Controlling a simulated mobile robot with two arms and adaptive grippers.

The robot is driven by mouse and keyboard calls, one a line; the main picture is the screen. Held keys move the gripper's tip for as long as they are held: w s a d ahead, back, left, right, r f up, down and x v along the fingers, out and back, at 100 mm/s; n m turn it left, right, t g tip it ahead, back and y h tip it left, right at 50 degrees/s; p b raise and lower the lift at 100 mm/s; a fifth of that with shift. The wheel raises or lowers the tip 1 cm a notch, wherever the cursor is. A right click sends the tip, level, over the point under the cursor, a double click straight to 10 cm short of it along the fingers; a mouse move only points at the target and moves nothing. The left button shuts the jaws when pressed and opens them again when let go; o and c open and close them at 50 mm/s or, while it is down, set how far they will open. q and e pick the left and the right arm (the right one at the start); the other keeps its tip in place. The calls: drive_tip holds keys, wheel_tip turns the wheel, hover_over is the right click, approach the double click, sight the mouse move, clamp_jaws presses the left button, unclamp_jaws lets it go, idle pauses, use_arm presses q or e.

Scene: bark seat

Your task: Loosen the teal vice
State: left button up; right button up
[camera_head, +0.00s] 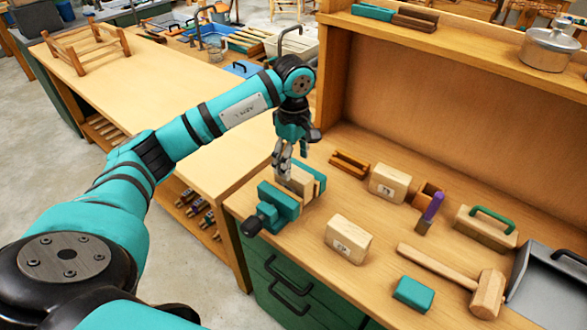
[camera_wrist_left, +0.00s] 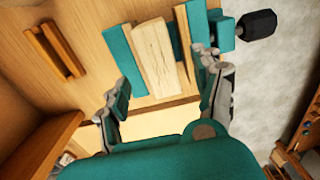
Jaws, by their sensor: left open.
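The teal vice (camera_head: 281,205) sits at the left front corner of the workbench, with its black handle (camera_head: 262,217) toward the front left. A pale wooden block (camera_head: 297,183) stands between its jaws. In the left wrist view the block (camera_wrist_left: 153,55) lies between the teal jaws (camera_wrist_left: 124,60), and the black handle (camera_wrist_left: 257,24) sticks out to the right. My left gripper (camera_head: 284,160) is open, pointing down just above the block. In the left wrist view its fingers (camera_wrist_left: 163,85) are spread wide to either side of the block. I cannot tell whether they touch the vice.
A labelled wooden block (camera_head: 349,239), another block (camera_head: 389,184), a purple-handled tool (camera_head: 431,212), a mallet (camera_head: 485,292), a teal box (camera_head: 413,294) and a green-handled float (camera_head: 487,228) lie to the right. A back panel (camera_head: 450,110) rises behind. A lower table (camera_head: 150,95) stands left.

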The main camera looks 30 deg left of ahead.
sight(294, 172)
use_arm(q)
drive_tip(key=shift+f+p, duration=0.35)
drive_tip(key=shift+f, duration=1.9)
clamp_jaws()
drive_tip(key=shift+s+r, duration=0.1)
drive_tip(key=shift+s, duration=0.2)
drive_tip(key=shift+o, duration=1.5)
unclamp_jaws()
